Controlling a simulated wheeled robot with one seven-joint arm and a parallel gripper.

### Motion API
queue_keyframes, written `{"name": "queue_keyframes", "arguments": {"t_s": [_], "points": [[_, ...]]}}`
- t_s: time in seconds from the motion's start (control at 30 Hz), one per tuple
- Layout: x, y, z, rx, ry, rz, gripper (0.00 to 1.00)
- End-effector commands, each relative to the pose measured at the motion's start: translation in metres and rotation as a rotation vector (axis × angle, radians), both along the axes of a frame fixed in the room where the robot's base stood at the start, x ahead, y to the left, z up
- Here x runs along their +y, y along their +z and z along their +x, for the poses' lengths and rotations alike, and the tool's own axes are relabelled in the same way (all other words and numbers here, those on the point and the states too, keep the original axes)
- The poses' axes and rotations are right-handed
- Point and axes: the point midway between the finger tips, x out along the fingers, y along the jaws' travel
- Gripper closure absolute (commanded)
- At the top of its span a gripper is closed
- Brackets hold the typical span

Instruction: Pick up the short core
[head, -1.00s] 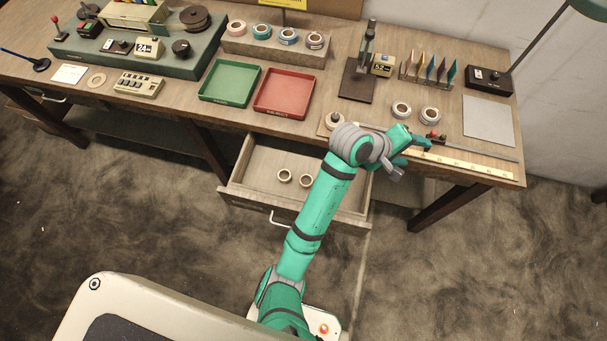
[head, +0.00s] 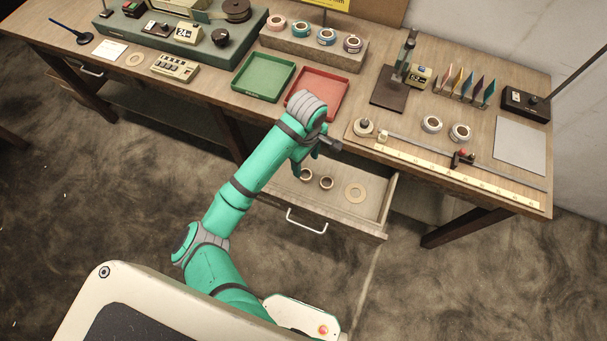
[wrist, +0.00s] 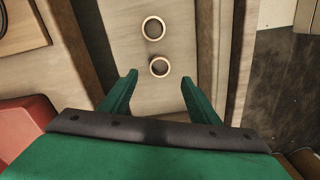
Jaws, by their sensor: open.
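Two small cardboard-coloured ring cores stand in the open drawer (head: 288,187). One core (head: 305,174) is on the left and the other core (head: 326,182) is just to its right. In the wrist view one core (wrist: 153,28) lies farther ahead and the other core (wrist: 160,67) lies just ahead of the fingertips. I cannot tell firmly which is the short one. My gripper (wrist: 159,80) is open and empty, pointing into the drawer. In the head view the arm's wrist partly hides my gripper and the drawer's back left.
The drawer walls stand close around. Above are the red tray (head: 335,84), the green tray (head: 264,77) and a ruler strip (head: 455,176) on the table. Two white tape rolls (head: 431,124) (head: 460,132) stand there too.

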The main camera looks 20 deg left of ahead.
Motion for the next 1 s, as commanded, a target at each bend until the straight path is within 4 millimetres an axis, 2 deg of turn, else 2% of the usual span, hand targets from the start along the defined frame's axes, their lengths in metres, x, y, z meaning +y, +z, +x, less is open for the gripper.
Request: {"name": "queue_keyframes", "arguments": {"t_s": [0.13,0.37,0.6,0.7,0.97,1.0], "points": [[0.001,-0.019,0.0,0.001,0.0,-0.001,0.44],[0.001,-0.033,0.0,-0.001,-0.001,0.0,0.44],[0.002,-0.066,0.0,-0.001,-0.001,0.0,0.44],[0.001,-0.075,0.0,-0.002,-0.002,-0.001,0.44],[0.001,-0.078,0.0,-0.003,-0.001,-0.001,0.44],[0.001,-0.078,0.0,-0.003,-0.001,-0.001,0.46]]}}
